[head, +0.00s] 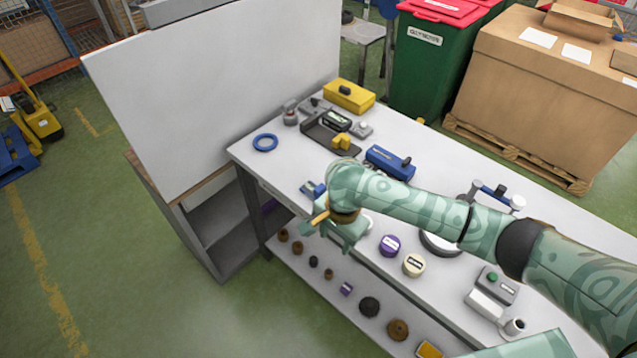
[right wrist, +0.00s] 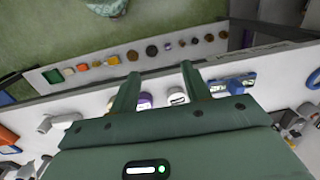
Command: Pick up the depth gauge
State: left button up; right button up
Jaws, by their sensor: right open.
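A small blue piece (head: 313,188) with a lighter part lies near the front edge of the workbench, partly behind my right gripper. It looks most like the depth gauge, but it is too small to be sure. It also seems to be the blue-and-white piece in the right wrist view (right wrist: 232,84), to the right of the fingers. My right gripper (head: 328,240) hangs at the bench's front edge, open and empty; its two fingers stand apart in the right wrist view (right wrist: 160,70). My left gripper is not in view.
Near the gripper are a purple disc (head: 390,245) and a cream disc (head: 413,265). A blue box (head: 390,163), dark tray (head: 322,137), blue ring (head: 265,142) and yellow box (head: 349,96) stand farther back. A lower shelf (head: 300,263) holds several small parts. A white panel (head: 215,90) rises at the left.

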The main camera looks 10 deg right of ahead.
aim_at(320, 193)
jog(key=i, duration=0.85)
